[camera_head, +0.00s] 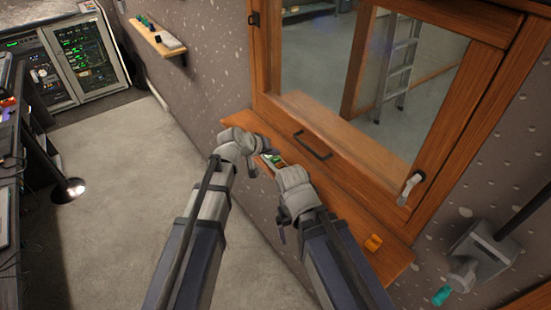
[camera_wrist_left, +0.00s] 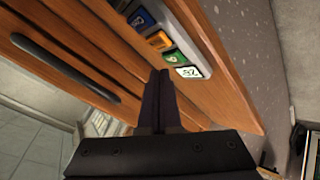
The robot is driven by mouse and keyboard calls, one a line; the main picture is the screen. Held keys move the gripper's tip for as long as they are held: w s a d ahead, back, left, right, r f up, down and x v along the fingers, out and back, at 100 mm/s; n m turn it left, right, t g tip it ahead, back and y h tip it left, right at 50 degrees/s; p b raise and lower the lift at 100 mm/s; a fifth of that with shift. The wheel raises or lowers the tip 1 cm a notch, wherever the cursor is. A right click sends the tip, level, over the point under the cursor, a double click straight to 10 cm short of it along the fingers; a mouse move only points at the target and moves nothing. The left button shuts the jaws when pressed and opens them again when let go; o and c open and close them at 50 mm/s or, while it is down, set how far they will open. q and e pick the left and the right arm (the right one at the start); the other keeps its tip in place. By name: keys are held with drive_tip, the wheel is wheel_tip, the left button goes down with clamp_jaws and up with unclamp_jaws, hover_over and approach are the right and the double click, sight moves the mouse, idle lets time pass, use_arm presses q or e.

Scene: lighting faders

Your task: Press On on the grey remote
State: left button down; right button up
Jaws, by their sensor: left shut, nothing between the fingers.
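The grey remote (camera_wrist_left: 192,34) lies on the wooden sill, with a row of blue, orange, green (camera_wrist_left: 174,57) and white (camera_wrist_left: 187,72) buttons visible in the left wrist view. I cannot read On for sure on any button. In the head view the remote (camera_head: 272,161) shows partly between my two grippers. My left gripper (camera_wrist_left: 160,74) is shut and empty, its dark fingertips beside the green and white buttons; I cannot tell whether they touch. It also shows in the head view (camera_head: 261,150). My right gripper (camera_head: 283,222) is by the sill's edge, its fingers mostly hidden.
The sill (camera_head: 338,208) runs below a wood-framed window with a dark handle (camera_head: 312,146). A wall shelf (camera_head: 158,38) holds small items. A desk with a lamp (camera_head: 68,189) stands left. The floor between is clear.

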sight(276, 169)
use_arm(q)
drive_tip(key=shift+r, duration=0.1)
wheel_tip(276, 169, up, 5)
drive_tip(key=p, duration=0.5)
idle(0.7)
drive_tip(key=s+f+b, duration=0.1)
drive_tip(key=s+f, duration=0.1)
drive_tip(key=s+f+m+g+b, duration=0.1)
drive_tip(key=s+f, duration=0.1)
drive_tip(key=s+f+g+y+b, duration=0.1)
drive_tip(key=s+f, duration=0.1)
drive_tip(key=shift+s+d+f+m, duration=0.2)
drive_tip(key=shift+d+m, duration=0.1)
drive_tip(key=shift+d, duration=0.1)
drive_tip(key=s+a+f+m+g+y+b, duration=0.1)
drive_tip(key=s+a+f+g+y+b, duration=0.1)
drive_tip(key=s, duration=0.7)
drive_tip(key=s+a+f+m+g+y+b, duration=0.1)
drive_tip(key=s+a+f+g+y+b, duration=0.2)
drive_tip(key=s+f+b, duration=0.3)
drive_tip(key=s+a+f+y, duration=0.1)
drive_tip(key=s+f, duration=0.2)
drive_tip(key=s, duration=0.1)
drive_tip(key=shift+s+a+f+m+y, duration=0.15)
drive_tip(key=shift+f+m+y, duration=0.15)
drive_tip(key=shift+m, duration=0.1)
